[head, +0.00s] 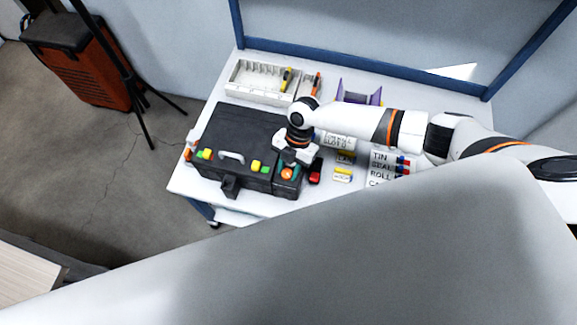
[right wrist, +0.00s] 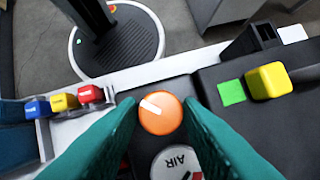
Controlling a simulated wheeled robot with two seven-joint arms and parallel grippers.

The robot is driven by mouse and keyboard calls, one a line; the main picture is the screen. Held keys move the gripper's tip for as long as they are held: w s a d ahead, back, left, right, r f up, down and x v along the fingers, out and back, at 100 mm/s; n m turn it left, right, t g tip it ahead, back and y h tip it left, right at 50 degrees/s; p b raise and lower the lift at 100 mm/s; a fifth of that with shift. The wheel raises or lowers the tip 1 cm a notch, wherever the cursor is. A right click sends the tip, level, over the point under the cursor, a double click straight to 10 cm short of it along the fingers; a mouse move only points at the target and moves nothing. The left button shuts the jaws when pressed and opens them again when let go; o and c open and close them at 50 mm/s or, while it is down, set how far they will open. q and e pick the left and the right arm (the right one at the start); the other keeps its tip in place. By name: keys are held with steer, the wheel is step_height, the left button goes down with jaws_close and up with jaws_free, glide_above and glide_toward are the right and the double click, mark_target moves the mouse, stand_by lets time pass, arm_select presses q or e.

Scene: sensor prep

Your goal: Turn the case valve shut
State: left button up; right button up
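The black case (head: 232,128) sits on the white table, with coloured parts along its front. Its valve is a round orange knob (right wrist: 160,113) with a white mark pointing up and left in the right wrist view; it also shows at the case's front right corner in the head view (head: 287,174). A white AIR gauge (right wrist: 172,165) is beside the knob. My right gripper (right wrist: 160,105) points down at the knob, its teal fingers open on either side of it. Narrow gaps seem to show; contact is unclear. My left gripper is not in view.
Left of the knob in the wrist view are blue, yellow and red blocks (right wrist: 64,102). Right of it are a green square (right wrist: 232,92) and a yellow block (right wrist: 269,81). A white divided tray (head: 258,84) and a purple holder (head: 360,94) stand at the table's back.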

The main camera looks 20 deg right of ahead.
steer(key=c, duration=0.5)
